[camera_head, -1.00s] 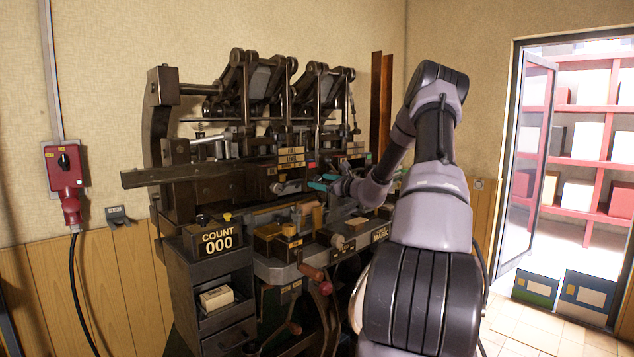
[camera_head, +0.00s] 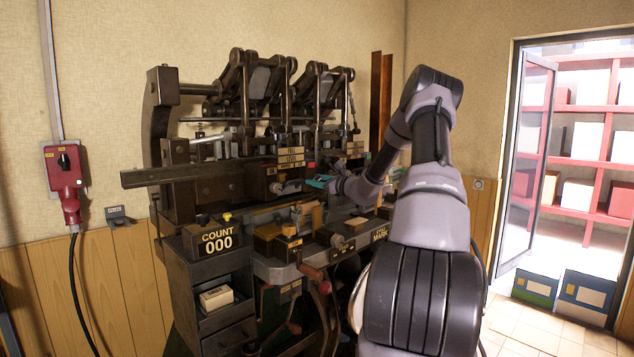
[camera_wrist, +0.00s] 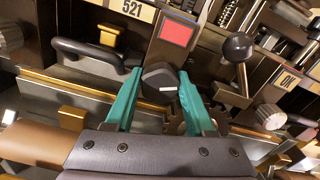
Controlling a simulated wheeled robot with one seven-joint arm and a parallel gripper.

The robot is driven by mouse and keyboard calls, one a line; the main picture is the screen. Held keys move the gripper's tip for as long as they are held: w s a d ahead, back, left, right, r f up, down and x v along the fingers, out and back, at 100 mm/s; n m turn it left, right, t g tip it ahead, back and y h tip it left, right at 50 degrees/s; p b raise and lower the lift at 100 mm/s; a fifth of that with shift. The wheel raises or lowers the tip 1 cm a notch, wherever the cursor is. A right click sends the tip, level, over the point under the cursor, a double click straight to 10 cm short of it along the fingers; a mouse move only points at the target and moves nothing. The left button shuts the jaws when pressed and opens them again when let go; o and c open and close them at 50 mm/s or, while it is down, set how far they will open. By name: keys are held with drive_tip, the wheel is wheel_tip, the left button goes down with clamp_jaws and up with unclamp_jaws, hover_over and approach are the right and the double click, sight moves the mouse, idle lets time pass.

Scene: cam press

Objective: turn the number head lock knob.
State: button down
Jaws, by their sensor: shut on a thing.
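A dark knob (camera_wrist: 161,79) with a white index mark sits below a red square plate (camera_wrist: 178,34) in the wrist view. I take it to be the number head lock knob, though no label on it can be read. My gripper (camera_wrist: 159,86) has its two teal fingers on either side of the knob and is shut on it. In the head view my gripper (camera_head: 318,183) reaches the middle of the press (camera_head: 258,180), where the knob is too small to make out. The fingers slant a little in the wrist view.
A ball-ended lever (camera_wrist: 238,48) stands close on the right. A counter (camera_head: 217,240) reads 000. An open doorway is at the far right.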

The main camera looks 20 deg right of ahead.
drive_tip(key=m, duration=0.5)
drive_tip(key=shift+m, duration=0.3)
drive_tip(key=m, duration=0.6)
drive_tip(key=shift+d, duration=0.1)
drive_tip(key=m, duration=0.6)
drive_tip(key=shift+f+m, duration=0.15)
drive_tip(key=shift+m, duration=0.25)
drive_tip(key=m, duration=0.5)
drive_tip(key=shift+f+m, duration=0.1)
drive_tip(key=shift+m, duration=0.2)
drive_tip(key=shift+c, duration=1.3)
unclamp_jaws()
